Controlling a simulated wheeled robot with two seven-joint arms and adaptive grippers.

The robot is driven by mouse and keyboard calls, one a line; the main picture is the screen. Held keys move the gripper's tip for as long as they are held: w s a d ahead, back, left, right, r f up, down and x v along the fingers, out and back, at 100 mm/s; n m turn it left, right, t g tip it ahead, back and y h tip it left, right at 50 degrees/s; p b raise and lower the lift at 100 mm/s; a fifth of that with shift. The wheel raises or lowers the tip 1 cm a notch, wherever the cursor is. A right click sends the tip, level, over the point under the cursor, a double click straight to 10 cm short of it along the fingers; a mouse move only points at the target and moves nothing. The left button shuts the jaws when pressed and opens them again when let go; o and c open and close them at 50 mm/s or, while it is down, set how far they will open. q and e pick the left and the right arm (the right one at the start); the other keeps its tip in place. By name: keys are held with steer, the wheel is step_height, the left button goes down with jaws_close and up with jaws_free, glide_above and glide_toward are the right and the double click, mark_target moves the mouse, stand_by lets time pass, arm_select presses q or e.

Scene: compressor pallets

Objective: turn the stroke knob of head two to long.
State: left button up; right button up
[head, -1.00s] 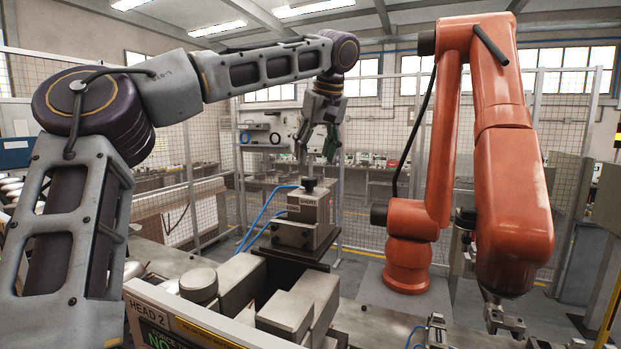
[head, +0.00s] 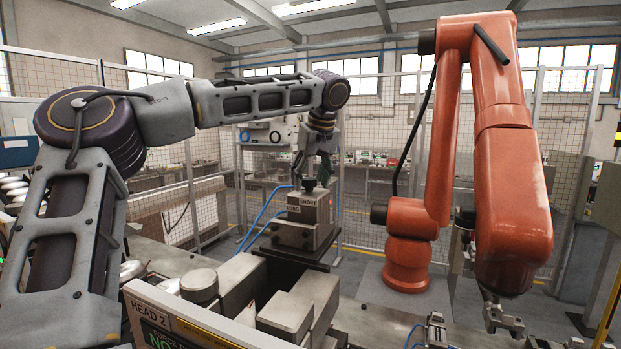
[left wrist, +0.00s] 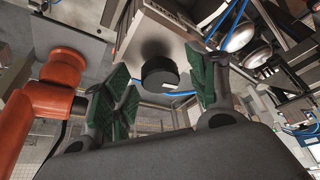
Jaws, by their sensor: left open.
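The stroke knob shows as a round black knob (left wrist: 159,72) on a grey metal block in the left wrist view. In the head view the grey block (head: 300,222) stands on a dark base, and a label near its top appears to read SHORT. My left gripper (head: 311,172) is open just above the block, pointing down, and largely hides the knob there. In the left wrist view the green-padded fingers of my left gripper (left wrist: 161,65) stand to either side of the knob, with gaps visible; I see no contact. My right gripper is out of view.
A HEAD 2 sign (head: 150,310) stands at the front left, with grey metal blocks (head: 285,312) behind it. An orange robot arm (head: 508,190) stands to the right. Blue hoses (head: 262,217) run left of the knob's block. Mesh fencing (head: 385,190) lies behind.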

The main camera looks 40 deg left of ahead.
arm_select(q)
steer(key=c, duration=1)
steer(key=shift+c, duration=0.2)
steer(key=shift+m, duration=0.4)
steer(key=m+t+h, duration=0.1)
steer(key=m, duration=0.4)
steer(key=shift+s+a+m+t+h, duration=0.15)
steer(key=shift+m+t+h, duration=0.25)
steer(key=shift+a+m+t+h, duration=0.15)
steer(key=shift+m+h, duration=0.35)
steer(key=shift+m, duration=0.85)
steer(key=shift+m+t+h, duration=0.25)
steer(key=shift+m+h, duration=0.25)
steer(key=shift+m, duration=0.85)
steer(key=o, duration=1)
steer(key=shift+s, duration=0.1)
steer(key=shift+o, duration=0.2)
